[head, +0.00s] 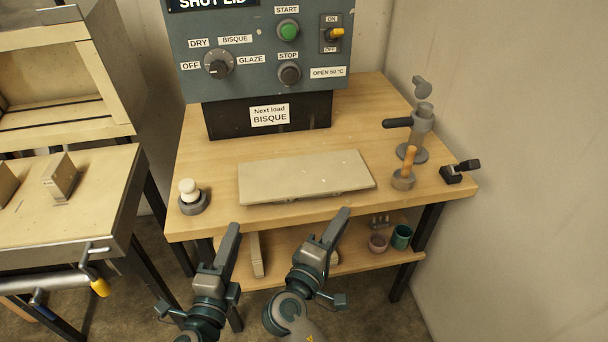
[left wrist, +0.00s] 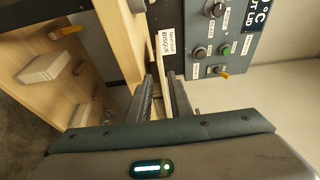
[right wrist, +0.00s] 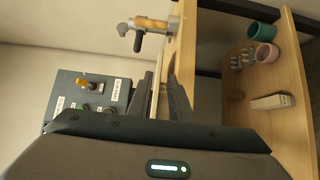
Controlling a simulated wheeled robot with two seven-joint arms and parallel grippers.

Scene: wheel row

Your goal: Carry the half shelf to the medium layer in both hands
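The half shelf (head: 305,172) is a flat beige slab lying near the front edge of the wooden table. It seems slightly raised, with dark gaps under its front edge. My left gripper (head: 232,232) is in front of the table's front edge, left of the slab's near left corner. My right gripper (head: 340,218) is at the table edge, close to the slab's front right part. The left wrist view shows the left fingers (left wrist: 163,95) apart; the right wrist view shows the right fingers (right wrist: 162,95) apart. I cannot make out which structure is the medium layer.
A control box (head: 265,50) stands behind the slab. A white knob-like item (head: 190,195) is on the left, a brush-like tool in a pot (head: 404,178) and a clamp-like stand (head: 415,130) on the right. Beige blocks (head: 62,176) stand on the left bench. Cups (head: 400,237) sit below.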

